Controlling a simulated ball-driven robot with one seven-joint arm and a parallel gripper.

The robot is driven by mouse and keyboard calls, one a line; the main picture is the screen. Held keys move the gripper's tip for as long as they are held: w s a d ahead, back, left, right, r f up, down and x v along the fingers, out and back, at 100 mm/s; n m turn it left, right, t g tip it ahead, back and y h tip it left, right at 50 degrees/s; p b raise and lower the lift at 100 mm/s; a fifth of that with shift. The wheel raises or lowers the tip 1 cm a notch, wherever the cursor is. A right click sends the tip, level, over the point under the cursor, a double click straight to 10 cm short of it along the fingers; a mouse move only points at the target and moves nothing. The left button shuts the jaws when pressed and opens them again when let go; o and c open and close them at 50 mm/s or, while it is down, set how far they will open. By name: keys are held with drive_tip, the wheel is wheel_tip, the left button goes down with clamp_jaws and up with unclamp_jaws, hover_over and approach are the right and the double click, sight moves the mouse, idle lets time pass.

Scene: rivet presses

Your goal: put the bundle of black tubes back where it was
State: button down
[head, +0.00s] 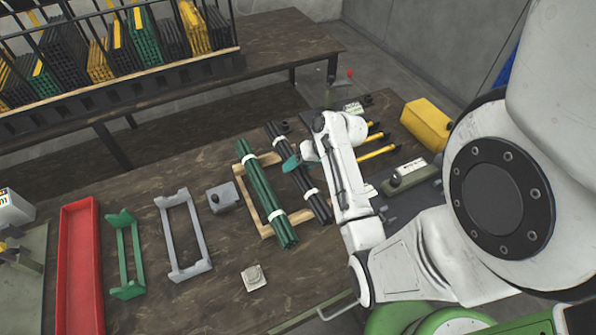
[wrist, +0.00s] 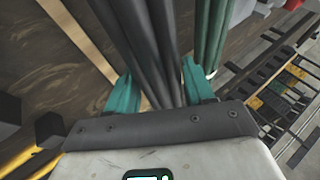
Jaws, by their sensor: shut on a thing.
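The bundle of black tubes (head: 287,153) has white bands and lies slantwise beside the bundle of green tubes (head: 259,186), on its right. My gripper (head: 292,163) has teal fingers at the middle of the black bundle. In the wrist view, the black tubes (wrist: 140,35) run between the two fingers (wrist: 158,92), which are shut on them. The green tubes also show there (wrist: 210,35), just right of the black ones. A pale wooden frame (head: 241,190) lies under the green bundle. I cannot tell whether the black bundle touches the frame or hangs just above it.
Left of the frame stand a small grey block (head: 222,198), a grey cradle (head: 170,240), a green cradle (head: 118,250) and a red tray (head: 80,265). Yellow-handled tools (head: 375,152), a green-grey case (head: 412,177) and a yellow box (head: 427,122) are to the right. A small pale block (head: 254,277) sits in front.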

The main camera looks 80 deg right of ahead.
drive_tip(key=shift+f, duration=1.2)
drive_tip(key=shift+a+f, duration=0.1)
drive_tip(key=shift+f, duration=0.15)
drive_tip(key=shift+c, duration=2.1)
unclamp_jaws()
drive_tip(key=shift+s+r, duration=0.2)
drive_tip(key=shift+r, duration=0.2)
drive_tip(key=v, duration=1.1)
drive_tip(key=shift+r, duration=0.2)
drive_tip(key=shift+s, duration=0.15)
